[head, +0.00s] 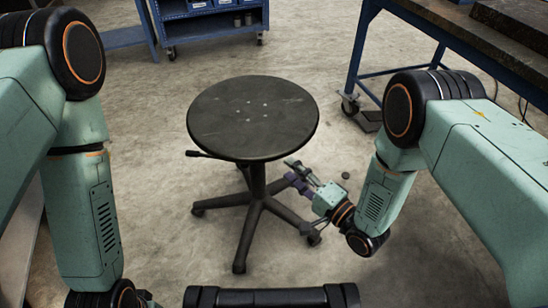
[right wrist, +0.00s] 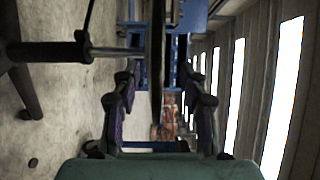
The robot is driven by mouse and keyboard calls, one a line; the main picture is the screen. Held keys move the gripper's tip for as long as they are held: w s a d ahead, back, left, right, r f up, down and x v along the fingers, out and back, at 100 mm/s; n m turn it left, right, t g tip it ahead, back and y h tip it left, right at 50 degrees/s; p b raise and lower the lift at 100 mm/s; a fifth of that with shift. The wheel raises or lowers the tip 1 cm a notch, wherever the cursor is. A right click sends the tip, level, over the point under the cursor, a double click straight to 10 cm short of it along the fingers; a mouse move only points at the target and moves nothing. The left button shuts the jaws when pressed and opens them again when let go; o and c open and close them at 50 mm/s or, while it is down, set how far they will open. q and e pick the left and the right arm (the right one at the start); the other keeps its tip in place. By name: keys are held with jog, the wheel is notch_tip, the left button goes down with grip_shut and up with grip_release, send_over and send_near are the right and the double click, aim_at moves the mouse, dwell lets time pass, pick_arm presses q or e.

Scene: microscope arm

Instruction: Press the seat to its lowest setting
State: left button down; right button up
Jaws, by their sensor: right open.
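The stool's round dark seat (head: 253,117) is in the middle of the head view, level on its post (head: 258,180) above a five-armed wheeled base. A thin lever (head: 198,154) sticks out under the seat's left side. My right gripper (head: 296,172) is open and empty, just beyond the seat's lower right rim in the head view. In the sideways right wrist view, the seat (right wrist: 157,60) shows edge-on as a dark band between the open fingers (right wrist: 165,100). I cannot tell whether they touch it. My left gripper's fingers are out of view.
A blue-framed workbench (head: 480,45) stands at the upper right. A blue cart (head: 210,25) stands at the back. A small dark disc (head: 345,175) lies on the floor right of the stool. The concrete floor around the stool is mostly clear.

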aim_at(277, 159)
jog(key=shift+w+a+f, duration=0.1)
jog(key=shift+w+a, duration=0.1)
jog(key=shift+w, duration=0.15)
jog(key=b+x, duration=0.2)
jog(key=x, duration=0.5)
grip_shut()
dwell(0.5)
